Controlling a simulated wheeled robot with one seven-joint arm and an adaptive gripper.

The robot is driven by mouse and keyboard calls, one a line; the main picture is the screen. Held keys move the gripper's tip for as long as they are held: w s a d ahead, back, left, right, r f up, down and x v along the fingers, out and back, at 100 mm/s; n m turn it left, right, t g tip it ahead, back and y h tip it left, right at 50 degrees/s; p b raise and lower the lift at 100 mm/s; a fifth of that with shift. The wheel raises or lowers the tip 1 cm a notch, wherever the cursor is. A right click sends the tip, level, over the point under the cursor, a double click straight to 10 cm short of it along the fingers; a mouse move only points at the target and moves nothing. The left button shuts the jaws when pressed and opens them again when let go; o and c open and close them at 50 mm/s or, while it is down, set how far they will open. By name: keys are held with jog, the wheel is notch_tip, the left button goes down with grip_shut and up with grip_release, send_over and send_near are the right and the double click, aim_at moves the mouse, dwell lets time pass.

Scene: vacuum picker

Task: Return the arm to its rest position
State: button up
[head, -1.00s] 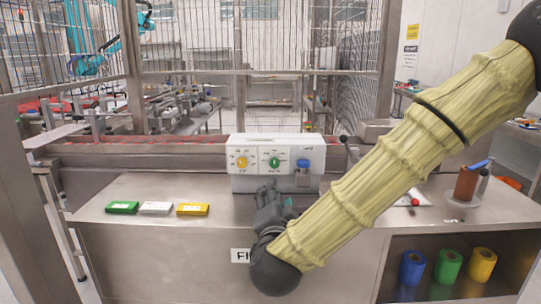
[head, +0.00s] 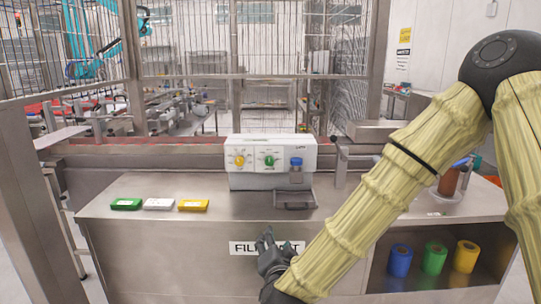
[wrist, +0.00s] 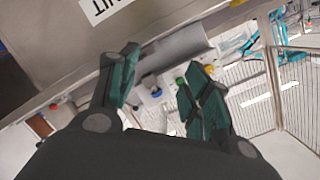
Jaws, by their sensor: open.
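My gripper (head: 268,246) is in front of the steel counter, below its front edge, over the label that partly reads "FIL". Its two fingers stand apart with nothing between them. In the wrist view my gripper (wrist: 158,88) is also open and empty, with green finger pads. My arm, in a pale yellow cover, runs from the upper right down to the gripper and hides part of the label and the counter's right side.
A white control box (head: 271,155) with yellow, green and blue knobs stands on the counter (head: 140,190). Green (head: 126,204), white (head: 159,204) and yellow (head: 193,205) boxes lie to its left. Blue, green and yellow rolls (head: 434,259) sit on the lower right shelf. A wire cage (head: 260,100) stands behind.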

jog(key=s+d+f+n+g+p, duration=0.1)
jog(key=s+d+f+g, duration=0.3)
jog(key=f, duration=0.5)
jog(key=s+d+f+n+g+p, duration=0.1)
jog(key=s+d+f+n, duration=0.1)
jog(key=s+f, duration=0.5)
jog(key=s+d+f+n+g+p, duration=0.1)
jog(key=s+d+f+g, duration=0.2)
jog(key=f, duration=0.8)
jog(key=s+d+f+n+g+p, duration=0.1)
jog(key=s+d+f+g, duration=0.1)
jog(key=s, duration=0.6)
jog(key=s+d+f+n+g+p, duration=0.1)
jog(key=s+d+f+g, duration=0.2)
jog(key=s+d+f, duration=0.2)
jog(key=s+d+f+n+g+h+p, duration=0.1)
jog(key=s+d+f, duration=0.3)
jog(key=s, duration=0.7)
jog(key=shift+s+d+f+n+g, duration=0.2)
jog(key=shift+d+n+g, duration=0.1)
jog(key=shift+d+g, duration=0.55)
jog(key=shift+r, duration=0.1)
